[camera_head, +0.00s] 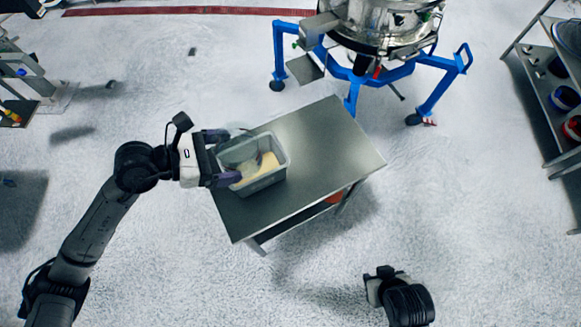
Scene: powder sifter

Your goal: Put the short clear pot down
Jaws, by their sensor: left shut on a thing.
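My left gripper (231,156) reaches in from the left over the near-left end of a grey bin (268,181) with pale yellow powder in it. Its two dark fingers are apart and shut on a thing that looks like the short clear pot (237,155). The pot is see-through and small here, so its outline and its height over the powder are hard to tell. My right gripper (374,285) is at the lower right, over the floor and away from the table. Its fingertips are too small to read.
The bin stands on the left part of a steel table (324,153), whose right part is bare. A sifter (385,28) on a blue wheeled frame (434,98) stands behind it. Shelves (558,85) are at the far right. The floor around the table is mostly clear.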

